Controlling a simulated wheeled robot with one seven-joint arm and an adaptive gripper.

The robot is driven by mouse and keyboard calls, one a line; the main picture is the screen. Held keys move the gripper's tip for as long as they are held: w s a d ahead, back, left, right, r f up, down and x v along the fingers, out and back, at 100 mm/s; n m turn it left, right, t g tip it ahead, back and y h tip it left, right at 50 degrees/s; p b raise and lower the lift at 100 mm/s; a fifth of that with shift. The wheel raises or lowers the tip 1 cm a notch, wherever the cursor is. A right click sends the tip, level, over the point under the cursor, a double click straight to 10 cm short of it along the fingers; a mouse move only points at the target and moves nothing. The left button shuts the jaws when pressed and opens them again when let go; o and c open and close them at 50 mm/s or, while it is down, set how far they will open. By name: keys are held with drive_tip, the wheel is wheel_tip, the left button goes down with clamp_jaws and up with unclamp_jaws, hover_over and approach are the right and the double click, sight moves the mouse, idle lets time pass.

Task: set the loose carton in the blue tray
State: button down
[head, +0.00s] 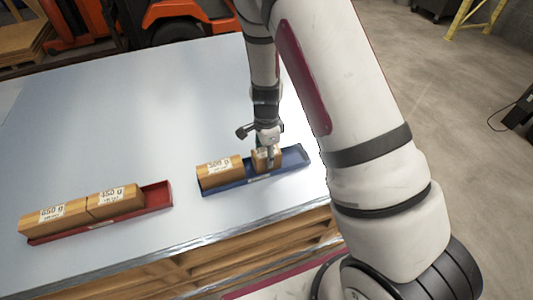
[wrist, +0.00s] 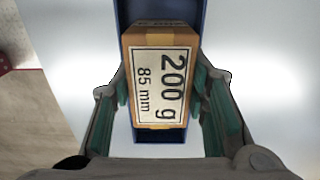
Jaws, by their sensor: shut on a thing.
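The loose carton is a small brown box with a white label reading 200 g, 85 mm in the wrist view (wrist: 160,80). My gripper (head: 267,160) is shut on it, with one green-padded finger on each side. In the head view the carton (head: 260,157) is at the blue tray (head: 292,160), right of a 500 g carton (head: 220,172) that sits in the tray's left part. The blue tray shows behind the held carton in the wrist view (wrist: 160,136). I cannot tell whether the carton touches the tray floor.
A red tray (head: 158,196) at the left holds a 650 g carton (head: 52,217) and a 450 g carton (head: 115,201). The tabletop (head: 110,120) behind the trays is clear. Its front edge runs close below the trays. An orange vehicle (head: 185,20) stands beyond the table.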

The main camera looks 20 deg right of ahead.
drive_tip(key=c, duration=0.8)
unclamp_jaws()
drive_tip(key=shift+c, duration=0.2)
wheel_tip(320, 180, up, 12)
drive_tip(key=shift+r, duration=0.15)
drive_tip(key=s+a+r+n+t+y, duration=0.1)
drive_tip(key=s+r+n, duration=0.45)
drive_tip(key=r, duration=0.35)
drive_tip(key=s+r+n+t+y, duration=0.1)
drive_tip(key=s+r+n, duration=0.3)
drive_tip(key=s+r, duration=0.3)
drive_tip(key=s+r+n+t+h, duration=0.1)
drive_tip(key=s+r+n, duration=0.2)
drive_tip(key=s, duration=0.3)
drive_tip(key=s+d+r+n+t+h, duration=0.1)
drive_tip(key=s+r+n, duration=0.2)
drive_tip(key=s+n, duration=0.2)
drive_tip(key=shift+s+d, duration=0.2)
drive_tip(key=shift+s, duration=0.65)
